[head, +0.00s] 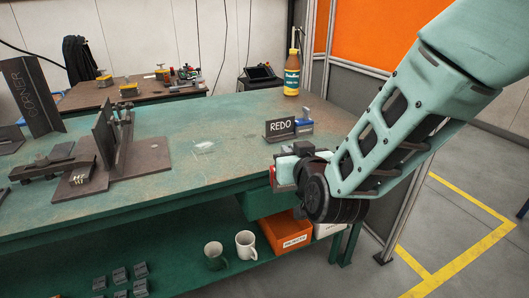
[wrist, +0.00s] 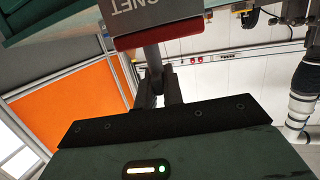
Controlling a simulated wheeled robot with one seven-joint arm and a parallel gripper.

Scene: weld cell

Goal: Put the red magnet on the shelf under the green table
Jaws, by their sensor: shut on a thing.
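The red magnet (wrist: 150,38) shows at the top of the wrist view as a red edge, a grey face with partly cut-off lettering, and a grey stem. My gripper (wrist: 159,75) is shut on it, its dark fingers around the stem. In the head view, a little red of the magnet (head: 272,179) shows at my gripper (head: 290,172), near the right front edge of the green table (head: 225,165). The rest of it is hidden by my wrist. The shelf (head: 185,275) lies under the tabletop, lower and to the left of my gripper.
On the shelf stand two mugs (head: 246,245), an orange bin (head: 283,232), a white bin (head: 327,230) and several dark grey blocks (head: 120,275). A REDO sign (head: 281,129) stands on the tabletop before a blue object (head: 305,122). A steel fixture (head: 112,150) occupies the tabletop's left.

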